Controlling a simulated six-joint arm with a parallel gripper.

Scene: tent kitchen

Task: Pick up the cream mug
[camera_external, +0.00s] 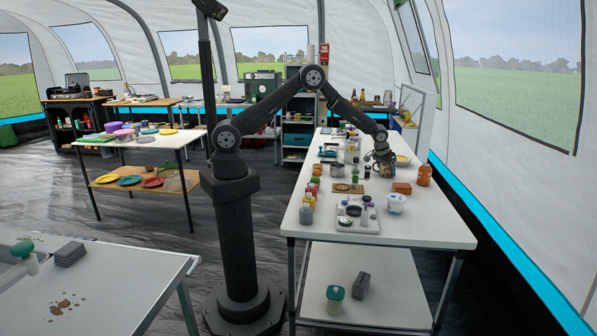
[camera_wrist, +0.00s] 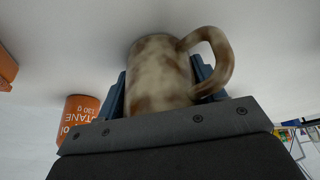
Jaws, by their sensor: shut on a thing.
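The cream mug (camera_wrist: 158,70) has brown mottled patches and a handle on its right side in the wrist view. My gripper (camera_wrist: 163,88) is shut on the mug's body, with a blue finger on each side; the handle is outside the fingers. In the external view my gripper (camera_external: 381,158) is low over the right-hand white table, and the mug there is small and mostly hidden by it. I cannot tell whether the mug touches the tabletop.
An orange butane canister (camera_wrist: 80,117) stands near the mug; it also shows in the external view (camera_external: 424,175). An orange-brown block (camera_external: 401,188) and a white tub (camera_external: 396,203) are nearby. Several jars and a tray (camera_external: 372,226) crowd the white table (camera_external: 440,228). Its front right is clear.

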